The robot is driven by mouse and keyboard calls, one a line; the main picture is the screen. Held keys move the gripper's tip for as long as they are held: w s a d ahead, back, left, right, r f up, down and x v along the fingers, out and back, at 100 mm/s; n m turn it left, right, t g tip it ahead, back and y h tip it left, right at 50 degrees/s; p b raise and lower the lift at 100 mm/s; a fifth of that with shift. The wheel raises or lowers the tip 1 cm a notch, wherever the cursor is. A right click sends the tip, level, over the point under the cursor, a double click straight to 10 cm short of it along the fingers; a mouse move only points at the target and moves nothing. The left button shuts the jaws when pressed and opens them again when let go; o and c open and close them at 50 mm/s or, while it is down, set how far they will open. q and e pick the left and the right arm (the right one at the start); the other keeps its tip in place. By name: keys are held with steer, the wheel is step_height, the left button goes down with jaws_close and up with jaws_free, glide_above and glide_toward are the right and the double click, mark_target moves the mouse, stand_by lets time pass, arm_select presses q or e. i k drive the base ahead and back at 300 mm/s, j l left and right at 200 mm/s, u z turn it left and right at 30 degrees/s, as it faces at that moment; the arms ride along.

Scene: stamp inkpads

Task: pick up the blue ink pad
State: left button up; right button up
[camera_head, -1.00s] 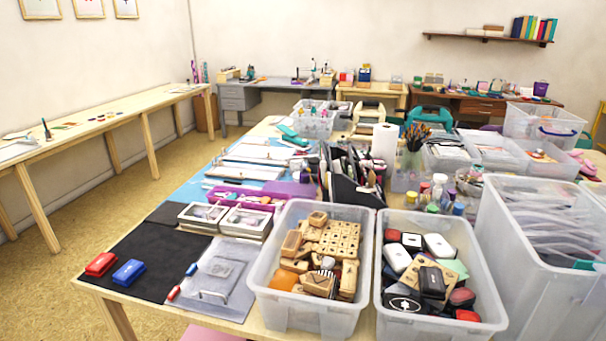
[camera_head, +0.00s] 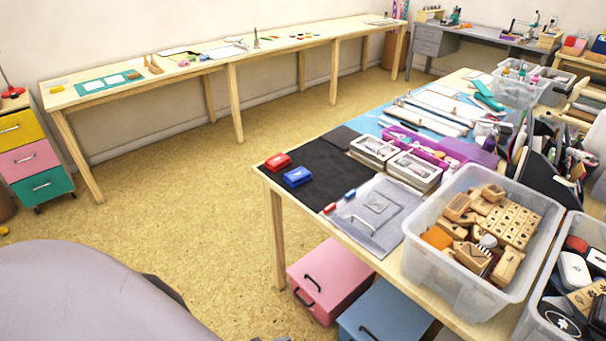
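The blue ink pad (camera_head: 298,177) lies on a black mat (camera_head: 316,160) at the near left corner of the wooden table. A red ink pad (camera_head: 278,162) lies just behind it to the left, also on the mat. Neither of my grippers shows clearly in the head view, so I cannot see whether they are open or shut.
A clear bin of wooden stamps (camera_head: 451,262) stands on the table right of the pads. A second clear bin (camera_head: 538,318) is beside it. Pink (camera_head: 330,277) and blue (camera_head: 385,312) drawer boxes sit below the table. Open floor (camera_head: 215,215) lies left of the table.

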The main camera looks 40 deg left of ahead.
mark_target(307, 180)
steer(key=i+j, duration=0.1)
steer(key=j, duration=0.3)
steer(key=i+j+z, duration=0.15)
steer(key=j, duration=0.65)
steer(key=i+z, duration=0.05)
